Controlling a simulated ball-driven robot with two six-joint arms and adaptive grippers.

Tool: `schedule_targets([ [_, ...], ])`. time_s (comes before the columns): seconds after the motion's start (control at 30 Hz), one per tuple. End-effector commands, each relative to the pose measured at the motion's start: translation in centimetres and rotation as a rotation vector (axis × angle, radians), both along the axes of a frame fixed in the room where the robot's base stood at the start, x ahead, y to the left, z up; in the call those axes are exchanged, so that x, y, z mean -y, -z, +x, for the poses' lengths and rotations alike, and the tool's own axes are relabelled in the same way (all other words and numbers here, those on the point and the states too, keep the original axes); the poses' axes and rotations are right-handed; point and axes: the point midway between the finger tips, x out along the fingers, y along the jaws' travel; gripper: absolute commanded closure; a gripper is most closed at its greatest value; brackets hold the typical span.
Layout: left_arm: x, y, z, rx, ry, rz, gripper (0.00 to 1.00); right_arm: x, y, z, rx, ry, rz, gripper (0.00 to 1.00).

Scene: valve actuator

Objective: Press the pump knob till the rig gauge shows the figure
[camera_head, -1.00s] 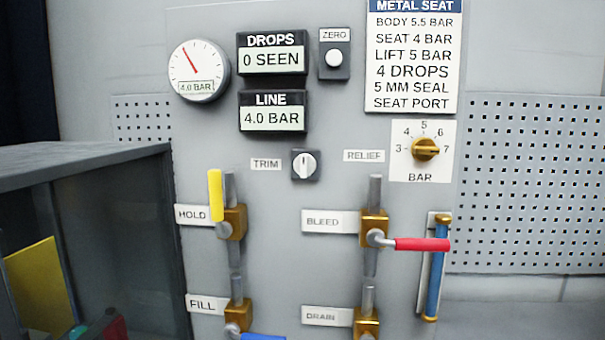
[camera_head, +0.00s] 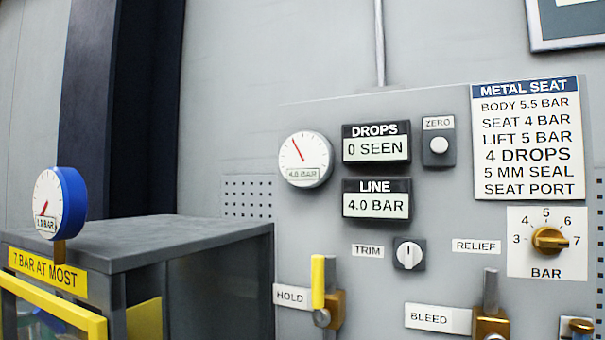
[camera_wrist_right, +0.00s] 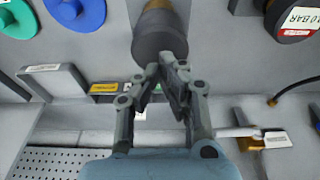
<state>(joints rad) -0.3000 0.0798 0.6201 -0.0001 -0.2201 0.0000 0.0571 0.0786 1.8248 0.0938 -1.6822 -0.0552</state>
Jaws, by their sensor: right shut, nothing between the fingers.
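The panel gauge (camera_head: 305,160) is round and white and reads 4.0 BAR in the head view. The LINE display (camera_head: 376,205) also shows 4.0 BAR. In the right wrist view, a dark grey round knob (camera_wrist_right: 160,36) on a brass stem looks like the pump knob. My right gripper (camera_wrist_right: 168,72) is shut and empty, its fingertips right at the knob's near edge. I cannot tell whether they touch it. My left gripper is not in view.
The test box (camera_head: 190,238) has a yellow frame and a 7 BAR AT MOST label. The relief knob (camera_head: 549,240) and the yellow HOLD lever (camera_head: 318,281) are on the panel. Blue (camera_wrist_right: 78,14) and green (camera_wrist_right: 17,18) discs lie left of the knob in the wrist view.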

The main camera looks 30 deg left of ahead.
Motion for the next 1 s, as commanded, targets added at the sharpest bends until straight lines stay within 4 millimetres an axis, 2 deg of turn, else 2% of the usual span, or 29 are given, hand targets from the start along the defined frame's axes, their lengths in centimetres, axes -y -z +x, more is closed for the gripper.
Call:
schedule_targets([
  [0.4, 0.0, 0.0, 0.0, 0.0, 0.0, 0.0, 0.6, 0.0, 0.1, 0.0, 0.0, 0.0, 0.0, 1.0],
  [1.0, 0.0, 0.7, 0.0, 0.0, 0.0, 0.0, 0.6, 0.0, 1.9, 0.0, -0.001, 0.0, 0.0, 1.0],
])
